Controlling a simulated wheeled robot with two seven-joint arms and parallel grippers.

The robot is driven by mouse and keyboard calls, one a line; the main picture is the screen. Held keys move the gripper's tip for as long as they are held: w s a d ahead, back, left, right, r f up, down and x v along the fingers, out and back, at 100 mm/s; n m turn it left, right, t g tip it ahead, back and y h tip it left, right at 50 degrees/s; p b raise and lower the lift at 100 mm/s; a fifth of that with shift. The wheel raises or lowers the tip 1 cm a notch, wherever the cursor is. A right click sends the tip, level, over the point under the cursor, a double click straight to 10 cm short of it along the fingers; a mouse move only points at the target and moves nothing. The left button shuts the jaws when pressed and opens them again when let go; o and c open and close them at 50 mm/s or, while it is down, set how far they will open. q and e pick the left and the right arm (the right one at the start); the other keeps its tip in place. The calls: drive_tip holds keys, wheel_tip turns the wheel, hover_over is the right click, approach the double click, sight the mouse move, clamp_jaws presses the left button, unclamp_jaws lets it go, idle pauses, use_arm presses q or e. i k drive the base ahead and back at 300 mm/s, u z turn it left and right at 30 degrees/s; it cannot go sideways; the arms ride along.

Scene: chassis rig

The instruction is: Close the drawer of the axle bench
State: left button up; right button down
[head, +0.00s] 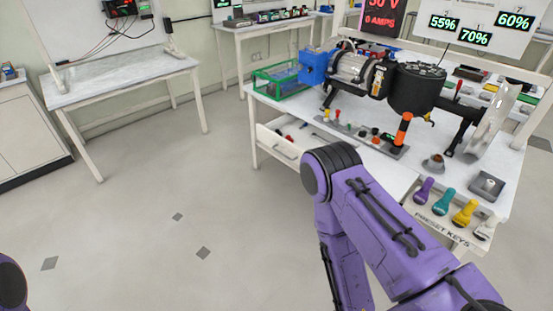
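The axle bench (262,98) is the white table at the right, carrying a motor and axle assembly (355,70). Its drawer (277,141) is at the bench's left front, below the top. A handle (286,153) is on the drawer front. The drawer's right part is hidden behind my purple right arm, which bends in front of the bench. My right gripper is out of view. Only a bit of my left arm shows at the bottom left corner, and its gripper is out of view.
A green-rimmed crate (282,80) sits on the bench's left end. Coloured preset keys (444,202) line its right front edge. Another white table (120,80) stands at the left, with a cabinet (30,130) beyond it. The floor (170,190) between is clear.

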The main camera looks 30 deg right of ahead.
sight(289, 123)
drive_tip(key=z, duration=0.1)
drive_tip(key=i, duration=0.85)
drive_tip(key=z, duration=0.6)
